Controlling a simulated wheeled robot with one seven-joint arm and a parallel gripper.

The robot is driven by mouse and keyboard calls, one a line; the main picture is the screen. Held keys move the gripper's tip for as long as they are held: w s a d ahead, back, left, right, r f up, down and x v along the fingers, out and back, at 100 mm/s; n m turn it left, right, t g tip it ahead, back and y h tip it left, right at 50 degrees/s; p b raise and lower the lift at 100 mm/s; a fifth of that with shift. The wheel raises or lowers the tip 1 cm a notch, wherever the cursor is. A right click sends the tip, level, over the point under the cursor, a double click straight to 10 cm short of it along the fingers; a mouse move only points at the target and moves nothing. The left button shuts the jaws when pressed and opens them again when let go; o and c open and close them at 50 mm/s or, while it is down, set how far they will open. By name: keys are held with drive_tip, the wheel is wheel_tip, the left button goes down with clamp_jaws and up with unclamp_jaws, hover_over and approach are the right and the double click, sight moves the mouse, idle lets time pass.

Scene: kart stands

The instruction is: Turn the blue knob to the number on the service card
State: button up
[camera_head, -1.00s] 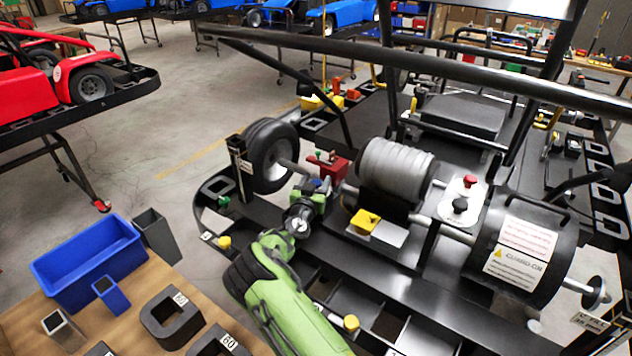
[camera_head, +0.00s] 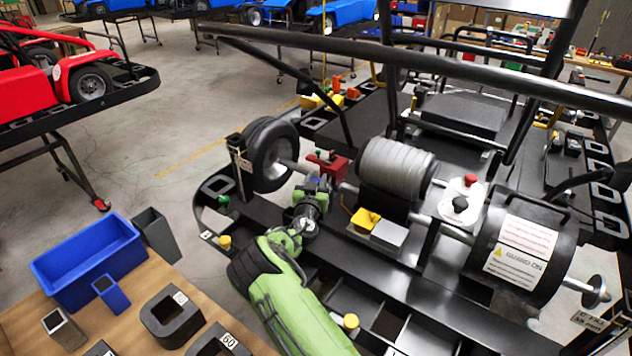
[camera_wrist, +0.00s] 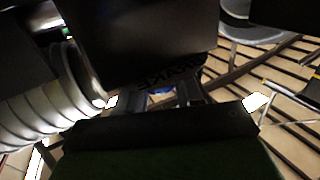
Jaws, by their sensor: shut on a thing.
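My gripper (camera_head: 316,187) reaches over the kart's left part, between the left wheel and the grey ribbed cylinder. Only a small bit of the blue knob (camera_head: 315,184) shows there, at my gripper's tip. In the wrist view my gripper (camera_wrist: 162,95) is shut on the blue knob (camera_wrist: 160,91), a thin blue strip between the fingers. The knob's pointer and any numbers around it are hidden. A black block lettered "BRAKE" (camera_wrist: 165,75) is close above the fingers. A white sheet with printed text (camera_head: 516,264) is on the black drum; I cannot tell whether it is the service card.
A red block (camera_head: 328,164) stands close behind my gripper. The wheel (camera_head: 270,155) is to its left, the ribbed cylinder (camera_head: 395,168) and yellow block (camera_head: 364,220) to its right. A blue bin (camera_head: 90,265) stands on the wooden table at lower left.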

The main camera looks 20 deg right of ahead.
sight(316, 180)
drive_tip(key=n+y, duration=0.1)
drive_tip(key=n+t+y+p, duration=0.1)
drive_tip(key=y, duration=0.1)
drive_tip(key=shift+d+r+t, duration=0.15)
drive_tip(key=shift+r+t, duration=0.1)
drive_tip(key=shift+t, duration=0.05)
drive_tip(key=n+y+p, duration=0.1)
drive_tip(key=y+p, duration=0.1)
drive_tip(key=n+t+y+p, duration=0.1)
drive_tip(key=n+y+p, duration=0.1)
drive_tip(key=shift+r, duration=0.2)
drive_tip(key=n+y+p, duration=0.2)
drive_tip(key=y+p, duration=0.2)
drive_tip(key=shift+f+n+g+y+p, duration=0.2)
drive_tip(key=shift+n+g+y+p, duration=0.2)
drive_tip(key=shift+n+y+p, duration=1.2)
drive_tip(key=shift+a+y+b, duration=0.2)
drive_tip(key=shift+y+b, duration=0.2)
drive_tip(key=shift+y, duration=0.2)
drive_tip(key=o, duration=0.8)
drive_tip(key=shift+w, duration=0.1)
drive_tip(key=shift+c, duration=0.2)
drive_tip(key=shift+o, duration=1)
drive_tip(key=shift+f, duration=0.1)
wheel_tip(316, 180, up, 10)
drive_tip(key=p, duration=0.1)
